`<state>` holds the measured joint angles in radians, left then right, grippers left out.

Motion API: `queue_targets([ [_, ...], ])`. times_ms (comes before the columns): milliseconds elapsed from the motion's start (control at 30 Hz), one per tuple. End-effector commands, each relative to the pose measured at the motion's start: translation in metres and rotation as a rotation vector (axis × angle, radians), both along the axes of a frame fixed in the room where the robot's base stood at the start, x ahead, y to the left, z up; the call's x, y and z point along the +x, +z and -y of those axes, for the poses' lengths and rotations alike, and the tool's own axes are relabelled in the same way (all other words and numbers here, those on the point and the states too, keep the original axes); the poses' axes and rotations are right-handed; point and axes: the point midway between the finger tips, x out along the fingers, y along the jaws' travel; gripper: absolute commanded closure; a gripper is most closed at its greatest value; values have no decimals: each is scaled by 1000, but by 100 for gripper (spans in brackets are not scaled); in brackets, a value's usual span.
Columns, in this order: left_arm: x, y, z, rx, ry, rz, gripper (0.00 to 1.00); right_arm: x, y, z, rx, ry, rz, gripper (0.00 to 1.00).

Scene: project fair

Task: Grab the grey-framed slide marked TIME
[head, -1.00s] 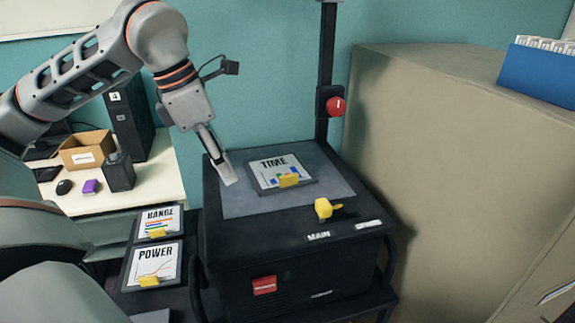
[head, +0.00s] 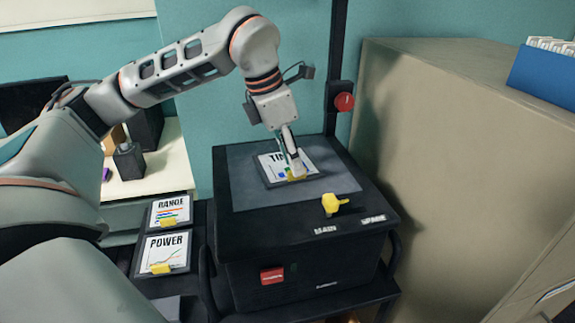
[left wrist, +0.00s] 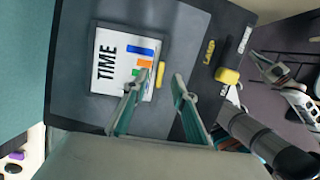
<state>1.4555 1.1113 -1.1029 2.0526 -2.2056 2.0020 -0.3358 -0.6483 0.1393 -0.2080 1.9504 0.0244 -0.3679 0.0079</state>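The grey-framed slide marked TIME (head: 272,163) lies flat on the grey top of the dark projector-like box (head: 345,185). It has a white face with coloured bars and a yellow tab at its near edge. My left gripper (head: 294,168) reaches down over that tab and partly hides the slide in the head view. In the left wrist view the slide (left wrist: 115,68) is at upper left, and its yellow tab (left wrist: 160,75) shows between my two parted fingertips (left wrist: 164,75). Whether the fingers touch the tab I cannot tell.
Slides marked RANGE (head: 170,208) and POWER (head: 164,249) lie left of the box. A yellow knob (head: 331,203) stands near the box's front edge. A dark post with a red knob (head: 344,102) rises behind. A tan cabinet (head: 450,150) closes off the right.

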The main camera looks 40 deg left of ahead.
Motion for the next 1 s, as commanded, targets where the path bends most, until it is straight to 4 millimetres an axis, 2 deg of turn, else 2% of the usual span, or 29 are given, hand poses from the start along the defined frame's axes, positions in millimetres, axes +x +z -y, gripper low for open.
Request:
queue_targets([
  [100,3,-15,3,1,-1,-2,74,0,0,0,0,-1,-2,100],
  [200,5,-22,4,1,0,-1,74,0,0,0,1,-2,-1,100],
  [433,6,-23,4,0,-1,0,74,1,2,0,1,-3,2,100],
  [467,6,-23,4,0,-1,0,76,1,2,0,1,-3,2,100],
  [500,6,-23,4,0,-1,0,87,1,2,0,1,-3,3,100],
  [567,6,-23,4,0,-1,0,100,1,3,0,1,-3,3,100],
  [1000,6,-20,4,0,-1,2,100,1,3,0,2,-4,4,100],
])
